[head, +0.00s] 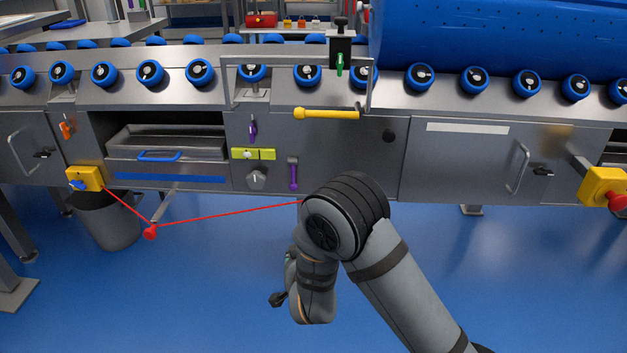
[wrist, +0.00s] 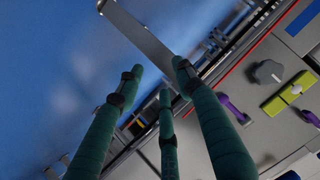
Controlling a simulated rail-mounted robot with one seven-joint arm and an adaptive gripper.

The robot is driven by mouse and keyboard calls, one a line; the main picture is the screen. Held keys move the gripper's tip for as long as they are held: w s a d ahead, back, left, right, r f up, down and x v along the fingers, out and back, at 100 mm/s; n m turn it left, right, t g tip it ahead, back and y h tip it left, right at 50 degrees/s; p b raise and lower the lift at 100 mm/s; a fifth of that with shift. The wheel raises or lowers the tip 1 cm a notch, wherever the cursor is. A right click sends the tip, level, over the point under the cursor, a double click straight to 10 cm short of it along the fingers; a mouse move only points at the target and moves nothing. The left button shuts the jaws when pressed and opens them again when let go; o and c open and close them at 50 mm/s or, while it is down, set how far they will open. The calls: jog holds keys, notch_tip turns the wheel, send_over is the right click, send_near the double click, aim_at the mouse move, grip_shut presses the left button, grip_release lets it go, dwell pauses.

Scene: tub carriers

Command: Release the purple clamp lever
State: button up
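Two purple levers show on the grey front panel in the head view. A small purple lever (head: 252,130) stands upright above the yellow-green block; a longer purple handle (head: 293,173) hangs down from a grey pivot, right of the grey knob. I cannot tell for certain which is the clamp lever. In the wrist view the purple handle (wrist: 233,108) lies right of my fingers, and part of the small purple lever (wrist: 311,118) shows at the right edge. My gripper (wrist: 160,75) has three teal fingers, spread and empty, touching neither lever. In the head view my arm hides the fingers.
The grey knob (head: 256,179) and yellow-green block (head: 253,154) sit near the levers. A yellow handle (head: 327,114) projects above. Blue floor (head: 220,290) is open below.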

jog(key=w+d+r+t, duration=0.1)
jog(key=w+r+t, duration=0.3)
jog(key=r, duration=0.5)
jog(key=n+t+y, duration=0.1)
jog(key=n+t, duration=0.1)
send_near(295, 172)
jog(key=w, duration=0.5)
jog(key=w+a, duration=0.1)
jog(key=w, duration=0.2)
jog(key=c, duration=0.3)
grip_shut()
